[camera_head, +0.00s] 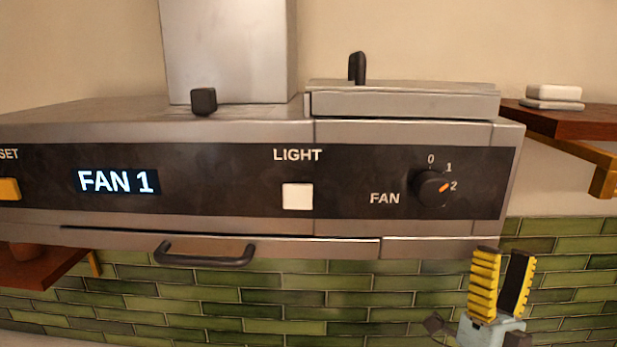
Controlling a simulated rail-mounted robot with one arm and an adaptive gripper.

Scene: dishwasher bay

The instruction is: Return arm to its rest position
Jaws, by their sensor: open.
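My gripper (502,253) is at the lower right of the head view, its yellow ridged fingers pointing up. The fingers are apart, with nothing between them. It is below the fan knob (434,188) and in front of the green tiled wall, near the lower right edge of the hood (345,243). I see no contact between the gripper and the knob. The rest of my arm is below the frame.
The hood panel carries a display (118,181) reading FAN 1, a white light button (297,196) and an orange button (9,190). A black handle (205,258) sticks out under the hood. A wooden shelf (585,118) on yellow brackets is at right, another (45,270) at left.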

